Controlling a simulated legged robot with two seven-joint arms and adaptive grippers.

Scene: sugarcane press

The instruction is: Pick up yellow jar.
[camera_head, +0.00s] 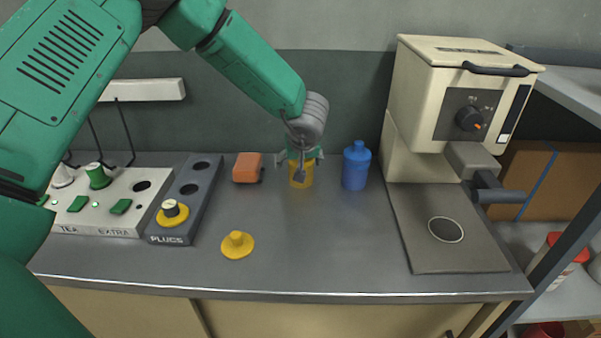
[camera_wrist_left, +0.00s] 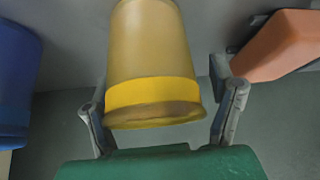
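The yellow jar (camera_head: 301,178) stands on the grey counter, partly hidden behind my left wrist and gripper. In the left wrist view the yellow jar (camera_wrist_left: 153,60) lies between the two fingers of my left gripper (camera_wrist_left: 162,88). A gap shows between the jar and the right finger; the left finger is close to the jar's side. My left gripper (camera_head: 301,162) is open around the jar in the head view. My right gripper is in neither view.
A blue jar (camera_head: 356,168) stands close on the right and an orange block (camera_head: 247,168) close on the left. A yellow plug (camera_head: 238,245) lies in front. A plugs rack (camera_head: 165,232) is at left, a cream press machine (camera_head: 445,95) at right.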

